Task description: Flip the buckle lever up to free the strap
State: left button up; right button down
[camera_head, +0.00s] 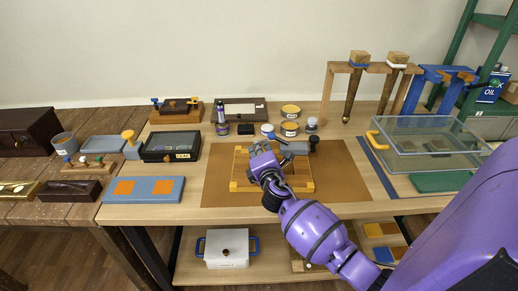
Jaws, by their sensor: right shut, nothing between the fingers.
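A yellow wooden frame (240,186) sits on the brown mat (350,185) near the middle of the table. A grey buckle part (296,149) lies across its far side, with a dark knob (314,141) at its right end. My right gripper (257,150) is over the left-middle part of the frame, shut and empty, close to the left end of the grey part. I cannot tell whether it touches. My purple right arm hides part of the frame, and the strap cannot be made out clearly. My left gripper is not in view.
A glass-lidded box (425,140) with a yellow handle stands to the right. A blue-grey board with orange squares (144,189) and a dark display box (171,147) lie left. Several small tins and jars stand behind the frame. The mat's right part is clear.

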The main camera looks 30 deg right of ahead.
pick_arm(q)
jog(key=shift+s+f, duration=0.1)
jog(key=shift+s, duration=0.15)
pick_arm(e)
jog(key=shift+r, duration=0.1)
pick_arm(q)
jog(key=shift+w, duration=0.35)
pick_arm(e)
jog(key=shift+s+d+r+m, duration=0.1)
jog(key=shift+r+m, duration=0.35)
jog(key=shift+m, duration=0.15)
jog(key=shift+r, duration=0.1)
